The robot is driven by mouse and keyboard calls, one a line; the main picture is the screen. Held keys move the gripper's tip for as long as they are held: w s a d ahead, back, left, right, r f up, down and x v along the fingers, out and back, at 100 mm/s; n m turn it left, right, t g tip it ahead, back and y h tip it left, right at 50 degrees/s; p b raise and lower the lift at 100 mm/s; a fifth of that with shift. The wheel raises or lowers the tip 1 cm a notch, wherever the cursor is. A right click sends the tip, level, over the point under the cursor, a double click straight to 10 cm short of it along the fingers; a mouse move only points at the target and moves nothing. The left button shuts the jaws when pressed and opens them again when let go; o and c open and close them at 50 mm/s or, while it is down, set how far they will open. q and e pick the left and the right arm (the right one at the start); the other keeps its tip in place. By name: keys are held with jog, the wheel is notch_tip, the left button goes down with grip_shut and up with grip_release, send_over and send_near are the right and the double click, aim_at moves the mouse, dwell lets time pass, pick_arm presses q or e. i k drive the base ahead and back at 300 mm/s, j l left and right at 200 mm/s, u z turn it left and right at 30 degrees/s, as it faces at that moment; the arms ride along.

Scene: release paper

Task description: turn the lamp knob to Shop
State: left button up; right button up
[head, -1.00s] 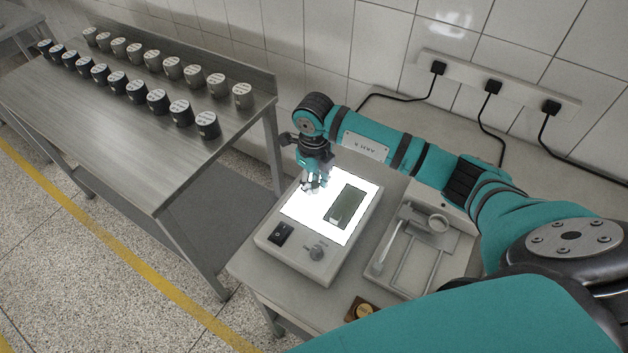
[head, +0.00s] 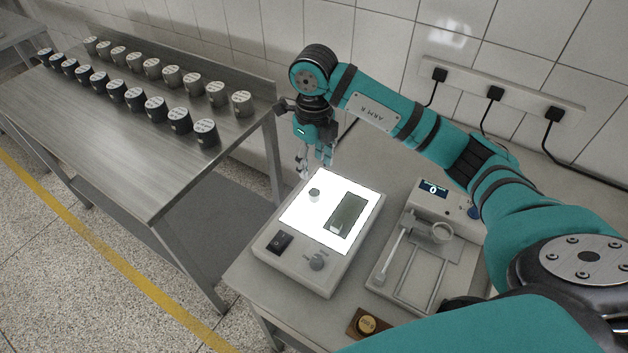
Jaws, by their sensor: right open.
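The lamp box (head: 308,272) stands on the grey table with its white top panel (head: 302,211) lit. Its round grey knob (head: 317,262) is on the front face, right of a black rocker switch (head: 279,242); the lettering by the knob is too small to read. A small grey cylinder (head: 314,195) and a dark green rectangle (head: 347,214) with a small pale piece on it lie on the lit panel. My right gripper (head: 314,170) is open and empty above the panel's far left edge, away from the knob. My left gripper is not in view.
A brass weight in a wooden block (head: 367,324) sits in front. Several labelled pots (head: 155,108) line the left bench.

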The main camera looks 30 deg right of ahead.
aim_at(317, 262)
jog(key=k+j, duration=0.5)
jog(key=k, duration=0.2)
jog(key=k+j, duration=0.5)
jog(key=k, duration=0.15)
